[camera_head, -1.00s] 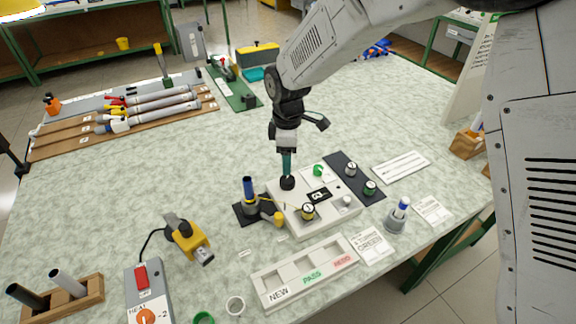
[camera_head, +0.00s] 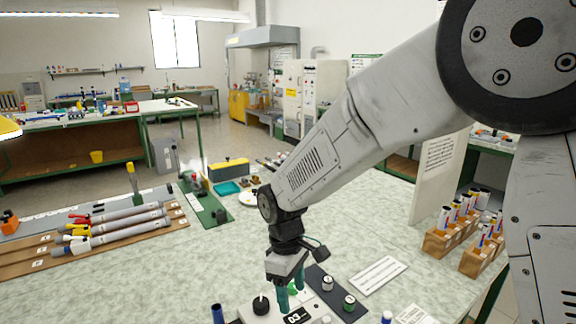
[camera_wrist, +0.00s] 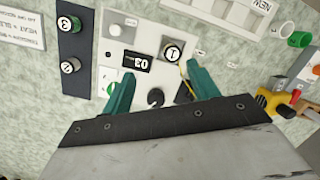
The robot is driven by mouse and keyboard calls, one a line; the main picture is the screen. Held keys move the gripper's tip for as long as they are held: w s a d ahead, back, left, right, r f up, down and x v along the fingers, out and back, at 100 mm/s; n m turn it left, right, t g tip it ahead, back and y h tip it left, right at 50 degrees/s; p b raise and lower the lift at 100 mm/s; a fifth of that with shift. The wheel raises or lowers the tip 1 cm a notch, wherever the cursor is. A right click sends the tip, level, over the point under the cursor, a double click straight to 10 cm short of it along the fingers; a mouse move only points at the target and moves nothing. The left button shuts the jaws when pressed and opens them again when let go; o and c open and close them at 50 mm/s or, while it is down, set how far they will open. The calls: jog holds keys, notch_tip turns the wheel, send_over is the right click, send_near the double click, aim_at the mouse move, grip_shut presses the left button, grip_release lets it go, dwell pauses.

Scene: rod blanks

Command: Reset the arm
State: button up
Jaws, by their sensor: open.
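My gripper (camera_head: 290,297) is open and empty, with its teal fingers pointing down above the white tester box (camera_head: 250,314). In the wrist view the open fingers (camera_wrist: 161,85) spread over the same box. Between and beyond them show a display (camera_wrist: 137,62) reading 03, a black knob (camera_wrist: 155,97) and a round piece (camera_wrist: 173,52) marked 1. The fingers appear to be above the box, though the exact gap is hard to tell. In the head view my arm reaches down from the upper right.
A dark strip (camera_head: 318,283) with two capped pieces lies right of the box. Long rods on wooden racks (camera_head: 110,228) lie at the left. Wooden holders with tubes (camera_head: 450,236) stand at the right. A yellow tool (camera_wrist: 277,103) shows in the wrist view.

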jog(key=s+d+r+m+t, duration=0.1)
jog(key=s+d+r+m, duration=0.3)
jog(key=s+d, duration=0.3)
jog(key=s+d+r+m+t, duration=0.1)
jog(key=s+d+r+m, duration=0.3)
jog(key=s+d+r, duration=0.2)
jog(key=s+d+r+m+t+y, duration=0.1)
jog(key=s+d+r+m, duration=0.3)
jog(key=s+d, duration=0.5)
jog(key=d+r, duration=0.2)
jog(key=d, duration=0.2)
jog(key=shift+s+m, duration=0.25)
jog(key=shift+m, duration=0.15)
